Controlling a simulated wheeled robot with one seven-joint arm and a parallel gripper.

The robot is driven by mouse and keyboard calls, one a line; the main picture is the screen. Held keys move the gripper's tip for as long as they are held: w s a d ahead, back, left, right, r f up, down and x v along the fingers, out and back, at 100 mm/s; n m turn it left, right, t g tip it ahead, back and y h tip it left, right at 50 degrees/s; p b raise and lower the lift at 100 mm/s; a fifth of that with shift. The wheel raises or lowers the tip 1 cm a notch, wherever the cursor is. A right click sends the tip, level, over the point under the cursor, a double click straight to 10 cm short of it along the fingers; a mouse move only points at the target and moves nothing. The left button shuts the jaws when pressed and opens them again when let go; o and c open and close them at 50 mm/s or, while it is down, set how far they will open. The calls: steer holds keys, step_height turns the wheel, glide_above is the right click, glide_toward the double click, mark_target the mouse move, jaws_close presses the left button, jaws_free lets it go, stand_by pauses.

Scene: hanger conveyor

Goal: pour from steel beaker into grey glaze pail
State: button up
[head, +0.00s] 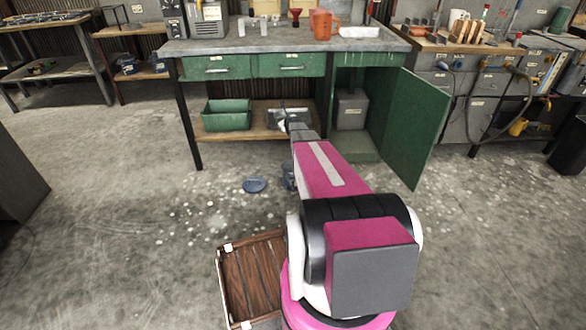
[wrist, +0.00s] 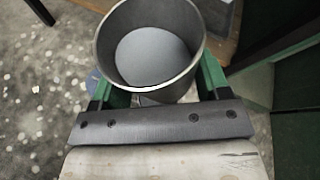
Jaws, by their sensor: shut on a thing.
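My gripper (wrist: 158,88) is shut on the steel beaker (wrist: 190,62), with a green-padded finger on each side of its wall. In the wrist view I look down into the beaker; a flat, smooth grey surface shows inside, and I cannot tell whether it is liquid or the bottom. In the head view my gripper (head: 297,125) is small, in front of the bench's lower shelf. A dark blue-grey pail (head: 288,176) stands on the floor, partly hidden by my arm. I cannot tell for certain that it is the glaze pail. Its contents are hidden.
A round blue lid-like disc (head: 254,185) lies on the floor beside the pail. A green bin (head: 227,115) sits on the bench's lower shelf (head: 250,133). The green cabinet door (head: 418,130) stands open at right. A slatted wooden crate (head: 250,280) is near my base. The left floor is clear.

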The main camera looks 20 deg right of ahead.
steer(key=w+d+f, duration=0.2)
steer(key=d+f, duration=0.2)
steer(key=f, duration=0.5)
steer(key=w+d+f, duration=0.2)
steer(key=d+f, duration=0.1)
steer(key=f, duration=0.6)
steer(key=shift+w+d+f, duration=0.2)
steer(key=shift+w+d, duration=0.1)
steer(key=shift+d, duration=0.1)
stand_by(5.8)
